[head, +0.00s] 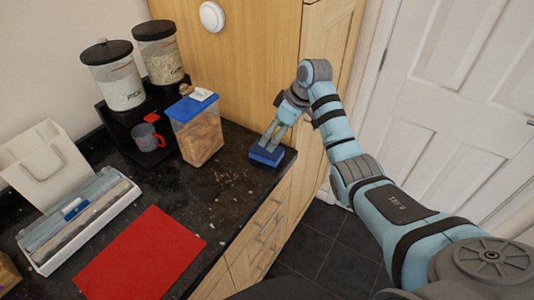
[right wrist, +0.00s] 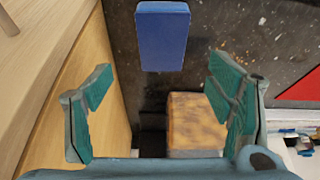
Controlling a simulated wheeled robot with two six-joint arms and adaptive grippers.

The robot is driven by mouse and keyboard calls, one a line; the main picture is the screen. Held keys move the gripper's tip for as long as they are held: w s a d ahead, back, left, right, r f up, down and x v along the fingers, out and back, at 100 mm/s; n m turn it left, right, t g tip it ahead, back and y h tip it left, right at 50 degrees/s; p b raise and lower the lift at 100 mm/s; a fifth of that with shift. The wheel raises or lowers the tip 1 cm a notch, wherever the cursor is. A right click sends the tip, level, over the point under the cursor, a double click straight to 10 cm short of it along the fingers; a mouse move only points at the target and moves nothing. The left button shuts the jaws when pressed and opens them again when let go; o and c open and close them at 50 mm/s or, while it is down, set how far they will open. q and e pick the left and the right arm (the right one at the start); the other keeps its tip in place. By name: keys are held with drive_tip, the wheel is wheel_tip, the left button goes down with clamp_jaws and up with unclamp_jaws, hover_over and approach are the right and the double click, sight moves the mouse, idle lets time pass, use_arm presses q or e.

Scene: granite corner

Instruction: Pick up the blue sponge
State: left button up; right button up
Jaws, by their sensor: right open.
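The blue sponge (head: 266,155) lies on the dark granite worktop near its right front edge, close to the wooden cabinet side. In the right wrist view the sponge (right wrist: 162,38) is a blue block at the top centre, clear of both fingers. My right gripper (head: 272,141) points down just over the sponge in the head view, partly covering it. In the right wrist view my right gripper (right wrist: 160,90) is open, its teal finger pads wide apart with nothing held between them. The left gripper is not in view.
A blue-lidded container (head: 198,135) stands left of the sponge. A red mat (head: 142,255) and a white box (head: 78,220) lie nearer. Crumbs are scattered mid-worktop. A tall wooden panel (head: 250,50) rises behind.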

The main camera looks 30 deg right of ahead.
sight(267, 153)
drive_tip(key=x, duration=0.7)
drive_tip(key=shift+s+a+f+b, duration=0.1)
drive_tip(key=shift+s+f+b, duration=0.1)
drive_tip(key=shift+f+b, duration=0.15)
drive_tip(key=shift+f+p, duration=0.25)
drive_tip(key=shift+p, duration=0.05)
drive_tip(key=c, duration=1)
